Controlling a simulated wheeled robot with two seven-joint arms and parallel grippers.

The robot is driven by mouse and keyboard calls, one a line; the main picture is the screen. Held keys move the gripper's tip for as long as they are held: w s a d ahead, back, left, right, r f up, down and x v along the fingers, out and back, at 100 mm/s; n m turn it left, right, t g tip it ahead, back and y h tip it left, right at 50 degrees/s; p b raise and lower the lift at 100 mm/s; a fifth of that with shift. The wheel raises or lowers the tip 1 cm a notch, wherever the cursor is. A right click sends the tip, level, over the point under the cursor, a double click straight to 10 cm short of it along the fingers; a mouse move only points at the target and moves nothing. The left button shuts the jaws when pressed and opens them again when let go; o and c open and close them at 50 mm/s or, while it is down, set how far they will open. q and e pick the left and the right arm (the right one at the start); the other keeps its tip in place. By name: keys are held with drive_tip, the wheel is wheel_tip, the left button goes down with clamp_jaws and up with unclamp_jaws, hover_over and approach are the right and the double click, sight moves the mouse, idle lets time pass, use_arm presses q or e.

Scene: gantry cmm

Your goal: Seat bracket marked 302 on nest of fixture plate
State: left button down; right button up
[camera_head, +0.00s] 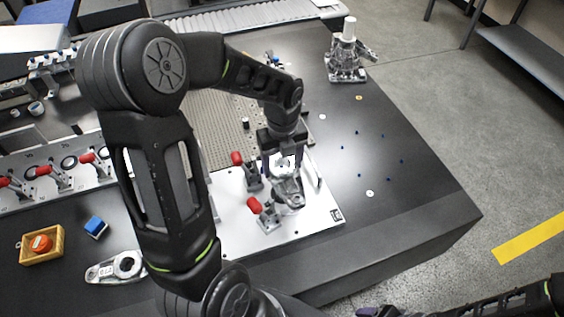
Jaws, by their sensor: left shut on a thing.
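My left gripper (283,163) points down over the white fixture plate (310,222) and is shut on a grey metal bracket (288,192). The bracket is at the plate's nest area, beside the red-handled clamps. I cannot tell whether it touches the plate, and no number on it is readable. The nest is hidden under the bracket and gripper. A similar grey bracket (117,268) lies on the dark table at the lower left. Part of my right gripper (376,312) shows at the bottom edge; its jaw state is unclear.
Two red-handled toggle clamps (264,213) stand on the plate left of the bracket. A yellow tray (42,246) with an orange part and a blue block (96,227) lie at left. A metal device (346,55) stands at the back. The table's right side is mostly clear.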

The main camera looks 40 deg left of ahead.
sight(267, 185)
use_arm(q)
drive_tip(key=shift+f, duration=0.3)
drive_tip(key=shift+f, duration=0.2)
drive_tip(key=shift+f+b, duration=2.95)
drive_tip(key=shift+f, duration=0.2)
drive_tip(key=shift+p, duration=0.4)
drive_tip(key=shift+f+b, duration=0.95)
drive_tip(key=shift+f, duration=0.4)
